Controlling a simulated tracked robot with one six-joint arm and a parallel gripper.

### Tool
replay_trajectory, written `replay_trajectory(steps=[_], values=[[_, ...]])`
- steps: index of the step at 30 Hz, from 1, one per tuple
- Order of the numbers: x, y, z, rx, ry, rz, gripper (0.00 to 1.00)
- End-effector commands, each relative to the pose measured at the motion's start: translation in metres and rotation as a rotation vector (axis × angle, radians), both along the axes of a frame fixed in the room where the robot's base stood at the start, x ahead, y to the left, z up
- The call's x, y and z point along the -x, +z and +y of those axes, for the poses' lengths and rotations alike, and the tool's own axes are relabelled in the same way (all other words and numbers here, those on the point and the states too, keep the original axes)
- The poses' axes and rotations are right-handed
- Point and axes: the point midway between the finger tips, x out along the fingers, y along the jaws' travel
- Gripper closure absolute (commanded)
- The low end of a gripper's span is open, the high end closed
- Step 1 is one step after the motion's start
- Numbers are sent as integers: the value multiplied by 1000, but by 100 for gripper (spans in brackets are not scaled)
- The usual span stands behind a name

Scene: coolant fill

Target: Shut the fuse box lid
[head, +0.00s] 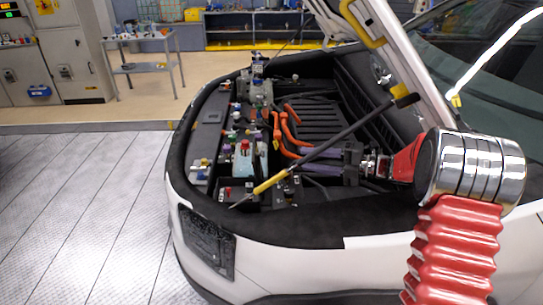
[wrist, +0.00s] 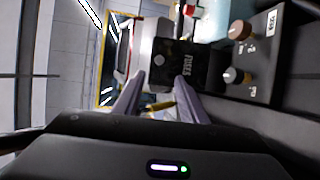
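The black panel lettered FUSES (wrist: 187,66) shows in the wrist view, just beyond and between my fingertips. I take it for the fuse box lid; its hinge and its exact angle cannot be made out. A small round grey spot (wrist: 158,60) is on its dark face. My gripper (wrist: 158,82) has its two lilac fingers apart, with nothing clearly held between them. In the head view my gripper (head: 305,158) reaches left into the engine bay. The fuse box is hard to pick out there among the dark parts.
A grey prop rod (head: 340,134) with a yellow sleeve (head: 270,183) slants across the bay close to my gripper. Orange hoses (head: 287,130) lie behind it. A pale bottle with a red cap (head: 243,160) stands left. A panel with knobs (wrist: 240,50) is at right in the wrist view.

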Motion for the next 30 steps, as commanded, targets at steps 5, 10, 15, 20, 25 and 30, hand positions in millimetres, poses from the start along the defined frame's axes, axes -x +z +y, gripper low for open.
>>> replay_trajectory(steps=[5,10,15,20,25,30], values=[[-6,-3,18,0,4,0,62],[-16,-6,42,0,5,0,62],[-26,-10,66,1,5,1,62],[-35,-12,89,1,5,-1,62],[-44,-16,111,0,5,1,62],[-49,-17,122,1,3,0,62]])
